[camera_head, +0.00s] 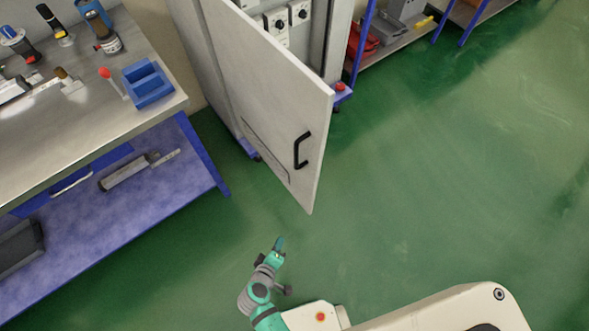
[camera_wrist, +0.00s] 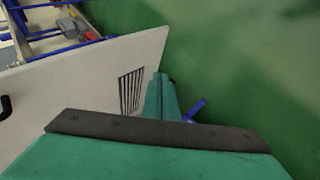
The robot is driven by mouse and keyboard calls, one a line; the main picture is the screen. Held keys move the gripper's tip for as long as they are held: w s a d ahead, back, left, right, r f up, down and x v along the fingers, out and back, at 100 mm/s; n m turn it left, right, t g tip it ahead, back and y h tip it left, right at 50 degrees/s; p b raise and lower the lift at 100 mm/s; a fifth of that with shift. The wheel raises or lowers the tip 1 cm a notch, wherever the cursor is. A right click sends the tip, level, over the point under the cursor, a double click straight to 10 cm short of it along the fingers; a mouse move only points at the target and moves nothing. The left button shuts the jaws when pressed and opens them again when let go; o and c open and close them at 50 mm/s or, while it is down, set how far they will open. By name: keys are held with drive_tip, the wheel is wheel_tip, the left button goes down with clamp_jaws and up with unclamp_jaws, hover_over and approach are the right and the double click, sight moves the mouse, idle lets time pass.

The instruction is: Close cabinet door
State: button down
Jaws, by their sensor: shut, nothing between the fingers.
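The grey cabinet (camera_head: 340,45) stands at the top of the head view. Its light grey door (camera_head: 262,85) stands wide open, swung out towards me, with a black handle (camera_head: 301,150) near the free edge. My teal gripper (camera_head: 279,243) is below the door's lower corner in the head view, apart from the handle. In the wrist view my gripper (camera_wrist: 161,97) looks shut and empty, beside the door panel (camera_wrist: 75,95). A vent grille (camera_wrist: 131,91) shows on the panel, and the handle (camera_wrist: 4,107) is at the left edge. Whether the fingers touch the door I cannot tell.
A workbench (camera_head: 150,105) with tools and a blue holder (camera_head: 147,83) stands at left, with a blue lower shelf (camera_head: 130,205). Shelving (camera_head: 400,40) with red and grey items stands beyond the cabinet. The green floor (camera_head: 450,170) to the right is clear.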

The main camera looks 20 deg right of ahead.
drive_tip(key=w+d+r+h, duration=0.2)
drive_tip(key=w+r+h, duration=0.25)
drive_tip(key=w, duration=0.35)
drive_tip(key=w+a+r+m+g+h, duration=0.1)
drive_tip(key=w+a+r+h, duration=0.1)
drive_tip(key=w+r+h, duration=0.3)
drive_tip(key=w+a+r+m+h, duration=0.1)
drive_tip(key=r+m+h, duration=0.1)
drive_tip(key=r, duration=0.5)
drive_tip(key=x, duration=1.3)
drive_tip(key=shift+s+d+f, duration=0.15)
drive_tip(key=shift+d+f, duration=0.05)
drive_tip(key=shift+d, duration=0.2)
drive_tip(key=shift+d, duration=0.1)
